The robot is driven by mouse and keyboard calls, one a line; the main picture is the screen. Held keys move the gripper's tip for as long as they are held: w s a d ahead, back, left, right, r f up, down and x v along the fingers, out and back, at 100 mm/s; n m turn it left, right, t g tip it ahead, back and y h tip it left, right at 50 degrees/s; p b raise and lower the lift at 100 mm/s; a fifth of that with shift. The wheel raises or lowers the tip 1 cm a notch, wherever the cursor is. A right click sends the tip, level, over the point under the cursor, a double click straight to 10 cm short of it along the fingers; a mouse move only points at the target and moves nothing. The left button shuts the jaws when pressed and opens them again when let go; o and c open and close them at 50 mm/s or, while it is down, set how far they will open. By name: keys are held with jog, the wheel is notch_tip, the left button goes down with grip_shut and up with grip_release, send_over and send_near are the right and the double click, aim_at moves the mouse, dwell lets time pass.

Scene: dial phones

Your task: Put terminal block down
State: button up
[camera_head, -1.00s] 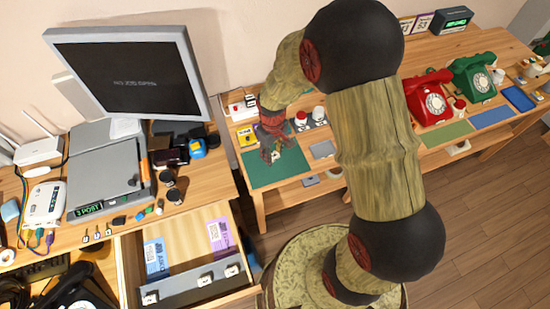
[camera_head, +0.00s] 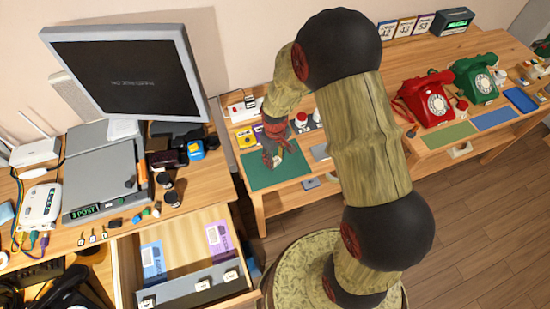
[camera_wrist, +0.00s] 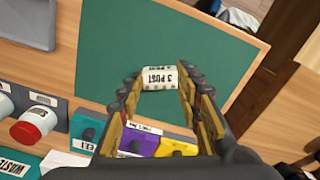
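The terminal block (camera_wrist: 159,78) is a small white piece marked "3 POST". In the wrist view it sits between my two fingertips, which appear to touch both its sides. My gripper (camera_wrist: 159,86) is shut on it, over the green mat (camera_wrist: 210,50). In the head view my gripper (camera_head: 278,152) is at the mat (camera_head: 262,178) on the middle bench, and the block is small and partly hidden there. I cannot tell whether the block touches the mat.
Beside the mat lie a purple box (camera_wrist: 150,144), a yellow box (camera_wrist: 178,148) and a red-capped jar (camera_wrist: 34,126). A red phone (camera_head: 432,98) and a green phone (camera_head: 475,78) stand to the right. An open drawer (camera_head: 190,262) is at lower left. Much of the mat is bare.

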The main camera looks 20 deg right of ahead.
jog(key=o, duration=0.4)
notch_tip(320, 180, up, 22)
jog(key=s+r+m+t+p, duration=0.1)
jog(key=s+p, duration=0.1)
jog(key=p, duration=0.2)
jog(key=s+r+m+t, duration=0.1)
jog(key=s+r, duration=0.4)
jog(key=s, duration=0.1)
jog(key=s+r+m+t, duration=0.1)
jog(key=s+r+t, duration=0.1)
jog(key=s+r, duration=0.3)
jog(key=s+r+m+t, duration=0.1)
jog(key=s+r, duration=0.5)
jog(key=shift+s+a+r+m+t, duration=0.1)
jog(key=shift+s+r+m+t, duration=0.2)
jog(key=shift+s+r, duration=0.1)
